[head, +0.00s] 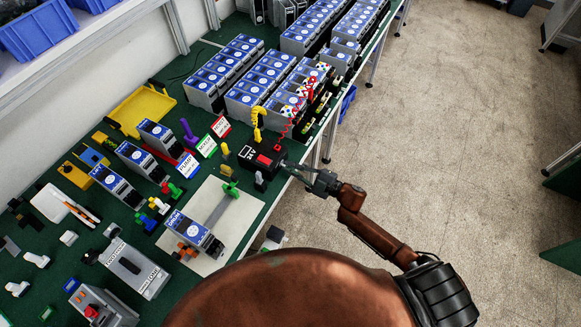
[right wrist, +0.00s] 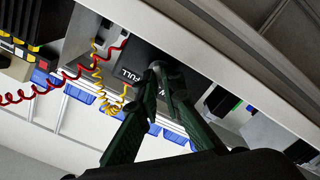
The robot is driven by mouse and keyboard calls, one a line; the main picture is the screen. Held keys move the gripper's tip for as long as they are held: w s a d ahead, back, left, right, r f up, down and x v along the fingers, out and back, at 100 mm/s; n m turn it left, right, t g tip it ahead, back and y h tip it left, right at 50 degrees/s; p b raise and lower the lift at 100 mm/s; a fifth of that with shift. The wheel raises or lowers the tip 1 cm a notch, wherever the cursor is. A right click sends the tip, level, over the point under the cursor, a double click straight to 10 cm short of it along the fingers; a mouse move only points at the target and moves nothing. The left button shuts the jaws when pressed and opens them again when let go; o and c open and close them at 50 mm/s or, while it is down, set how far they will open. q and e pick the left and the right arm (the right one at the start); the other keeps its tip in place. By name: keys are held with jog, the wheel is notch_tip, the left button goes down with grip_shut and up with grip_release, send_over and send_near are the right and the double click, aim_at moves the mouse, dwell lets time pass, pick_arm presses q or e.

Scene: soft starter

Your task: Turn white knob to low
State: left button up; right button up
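My right gripper (head: 284,164) reaches in from the right to the front edge of the green bench, at the right end of a black box (head: 250,153) with a red part on top. In the right wrist view its two dark green fingers (right wrist: 165,78) converge and their tips come together in front of a dark panel (right wrist: 127,58) lettered "FULL". I cannot make out a white knob in either view; it may be hidden behind the fingertips. I see nothing held between the tips. My left gripper is not in view.
A coiled yellow cable (head: 258,125) and a coiled red cable (head: 292,122) stand just behind the box. Rows of blue-faced units (head: 226,70) fill the far bench. The floor (head: 460,130) to the right is clear.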

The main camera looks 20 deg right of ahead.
jog(key=o, duration=0.5)
jog(key=shift+c, duration=0.2)
jog(key=v, duration=1.2)
jog(key=s+d+f+m+h, duration=0.1)
jog(key=d+f+m+h, duration=0.25)
jog(key=f, duration=0.55)
jog(key=d+f+m+h, duration=0.3)
jog(key=d+f, duration=0.2)
jog(key=f, duration=0.4)
jog(key=s+d+f+m+g+h, duration=0.1)
jog(key=s+d+f+m+h, duration=0.1)
jog(key=s+f, duration=0.45)
jog(key=s+d+f+m+g+h, duration=0.2)
jog(key=s+d+f, duration=0.1)
jog(key=f, duration=0.6)
jog(key=s+f+m+g+h, duration=0.2)
jog(key=s+f+m+g, duration=0.15)
jog(key=s+f, duration=0.9)
jog(key=s+a+f+m+g, duration=0.1)
jog(key=s+a+f+g, duration=0.2)
jog(key=s, duration=0.8)
jog(key=s+a+f+m+g, duration=0.1)
jog(key=s+a+f+g, duration=0.2)
jog(key=s, duration=0.9)
notch_tip(320, 180, down, 2)
jog(key=shift+s+a+f, duration=0.1)
jog(key=shift+s+a, duration=0.15)
jog(key=shift+a, duration=0.7)
